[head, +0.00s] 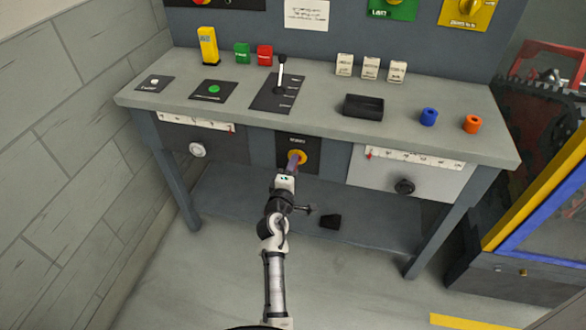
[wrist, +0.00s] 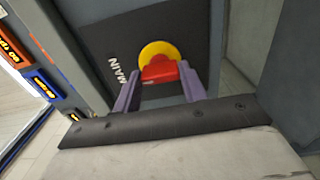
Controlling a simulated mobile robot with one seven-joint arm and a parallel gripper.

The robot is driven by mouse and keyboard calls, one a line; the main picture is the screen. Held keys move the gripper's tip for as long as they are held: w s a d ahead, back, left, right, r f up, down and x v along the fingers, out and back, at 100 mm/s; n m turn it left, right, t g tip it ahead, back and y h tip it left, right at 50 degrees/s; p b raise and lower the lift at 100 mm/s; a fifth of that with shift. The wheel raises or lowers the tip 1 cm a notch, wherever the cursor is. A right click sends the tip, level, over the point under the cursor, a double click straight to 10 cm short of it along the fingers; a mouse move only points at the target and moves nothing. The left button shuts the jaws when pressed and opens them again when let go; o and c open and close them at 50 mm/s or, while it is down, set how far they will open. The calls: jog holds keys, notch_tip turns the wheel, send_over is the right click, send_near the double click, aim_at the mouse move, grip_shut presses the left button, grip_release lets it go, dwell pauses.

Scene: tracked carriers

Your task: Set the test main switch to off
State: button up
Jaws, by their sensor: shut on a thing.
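The test main switch shows in the head view as a yellow round plate (head: 297,157) on a dark panel under the front of the bench. In the wrist view it is a yellow disc (wrist: 160,56) with a red handle (wrist: 160,72), and "MAIN" is lettered on the panel beside it. My gripper (head: 291,168) reaches the switch from the front. In the wrist view its two purple fingers (wrist: 159,84) stand on either side of the red handle and are shut on it. The lower part of the handle is hidden, and the switch's position marks are not readable.
Scaled panels with knobs (head: 198,150) (head: 404,187) flank the switch. A black object (head: 330,222) lies on the lower shelf.

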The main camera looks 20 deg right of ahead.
jog(key=o, duration=1)
jog(key=b+v, duration=0.3)
jog(key=v, duration=0.9)
